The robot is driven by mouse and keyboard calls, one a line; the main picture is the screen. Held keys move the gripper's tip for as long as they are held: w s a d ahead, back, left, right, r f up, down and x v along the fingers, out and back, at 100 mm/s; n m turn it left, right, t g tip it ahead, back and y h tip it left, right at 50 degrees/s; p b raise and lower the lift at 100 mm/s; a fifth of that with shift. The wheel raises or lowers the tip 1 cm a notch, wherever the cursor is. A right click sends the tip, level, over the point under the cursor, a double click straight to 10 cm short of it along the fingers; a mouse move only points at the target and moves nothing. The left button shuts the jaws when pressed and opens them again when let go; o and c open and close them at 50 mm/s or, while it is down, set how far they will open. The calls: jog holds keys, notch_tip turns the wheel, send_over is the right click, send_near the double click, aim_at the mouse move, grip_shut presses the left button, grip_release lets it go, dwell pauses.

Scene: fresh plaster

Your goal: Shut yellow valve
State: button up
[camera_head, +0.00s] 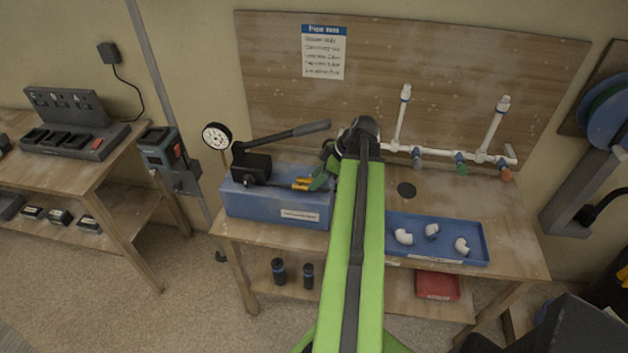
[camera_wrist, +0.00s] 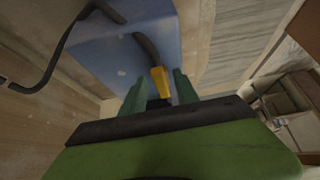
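The yellow valve (camera_head: 302,184) is a small yellow lever on the front of a blue pump box (camera_head: 262,207) at the left of the bench. It also shows in the wrist view (camera_wrist: 160,82), with a dark curved hose or pipe running from its far end. My gripper (camera_head: 318,181) is just right of the yellow lever in the head view. In the wrist view, my two green fingers (camera_wrist: 160,88) are open, one on each side of the lever. A gap shows beside it, and I see no firm contact. My arm hides part of the box's right side.
A black pump lever (camera_head: 295,131) and a round gauge (camera_head: 216,136) rise above the box. White pipes with several coloured valves (camera_head: 461,160) stand at the back right. A blue tray (camera_head: 465,229) with white elbows lies right of my arm.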

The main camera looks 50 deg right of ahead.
jog(key=p+v, duration=1)
jog(key=v, duration=0.2)
dwell(0.5)
